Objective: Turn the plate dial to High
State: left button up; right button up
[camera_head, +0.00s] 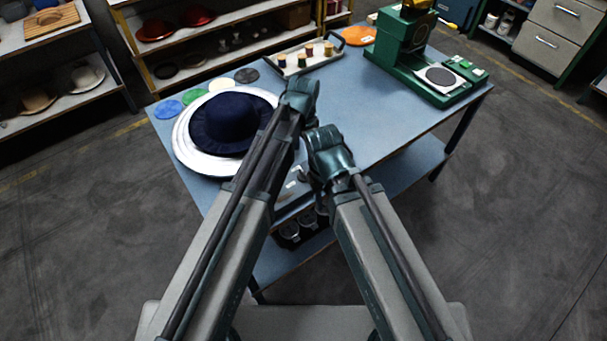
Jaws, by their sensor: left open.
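The green hat press (405,45) stands at the far right of the table. A round grey plate (440,76) lies on its base. Small green control panels (466,66) with white labels sit to the right of the plate; the dial and its setting are too small to read. My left gripper (301,92) is near the table's middle, well left of the press and apart from it. It is open; its fingers are hard to make out. My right gripper (328,150) is closer to the front edge, and its fingers are hidden.
A dark blue hat (232,122) rests on a white round stand (192,152) at the left. A tray (292,69) of spools and an orange disc (358,36) lie at the back. Coloured discs (168,109) line the left edge. The table (385,115) is clear before the press.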

aim_at(304, 172)
pick_arm(q)
notch_tip(304, 172, down, 9)
jog(key=b, duration=0.8)
jog(key=shift+f, duration=0.2)
grip_shut()
